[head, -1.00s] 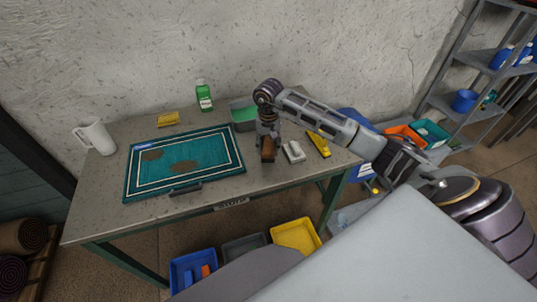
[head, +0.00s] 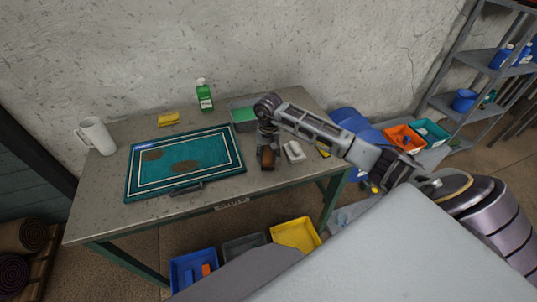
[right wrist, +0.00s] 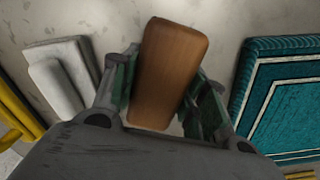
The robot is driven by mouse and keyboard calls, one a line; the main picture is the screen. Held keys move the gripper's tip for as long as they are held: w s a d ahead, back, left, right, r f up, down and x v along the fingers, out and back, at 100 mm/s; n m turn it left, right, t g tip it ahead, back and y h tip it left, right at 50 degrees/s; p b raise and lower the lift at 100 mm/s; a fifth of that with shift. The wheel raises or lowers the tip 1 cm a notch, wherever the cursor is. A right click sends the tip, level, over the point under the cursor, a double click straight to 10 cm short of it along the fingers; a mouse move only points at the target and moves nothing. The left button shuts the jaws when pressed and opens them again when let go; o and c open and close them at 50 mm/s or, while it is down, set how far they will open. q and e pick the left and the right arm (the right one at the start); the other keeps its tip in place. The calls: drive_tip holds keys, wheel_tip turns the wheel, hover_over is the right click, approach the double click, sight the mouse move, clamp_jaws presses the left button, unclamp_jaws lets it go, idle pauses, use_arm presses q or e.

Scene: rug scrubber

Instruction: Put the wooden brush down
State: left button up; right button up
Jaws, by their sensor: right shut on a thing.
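The wooden brush (head: 267,158) is a brown block at the right part of the grey table (head: 110,180). In the right wrist view the brush (right wrist: 172,65) sits between the two fingers of my right gripper (right wrist: 165,88), which is shut on it. In the head view my right gripper (head: 268,146) points down over the table beside a white brush (head: 293,152). The brush is at or just above the table top; I cannot tell whether it touches. Its underside is hidden. My left gripper is not in view.
A teal rug (head: 215,160) with brown stains lies left of the brush. A yellow tool (head: 323,151) is mostly behind my arm. A grey tray with green contents (head: 243,115), a green bottle (head: 204,96), a yellow sponge (head: 168,119) and a white jug (head: 97,137) stand farther back.

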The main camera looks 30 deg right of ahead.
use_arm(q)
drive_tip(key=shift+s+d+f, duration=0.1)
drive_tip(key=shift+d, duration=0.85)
use_arm(e)
drive_tip(key=shift+f, duration=0.1)
drive_tip(key=o, duration=0.8)
drive_tip(key=shift+c, duration=0.2)
drive_tip(key=o, duration=0.4)
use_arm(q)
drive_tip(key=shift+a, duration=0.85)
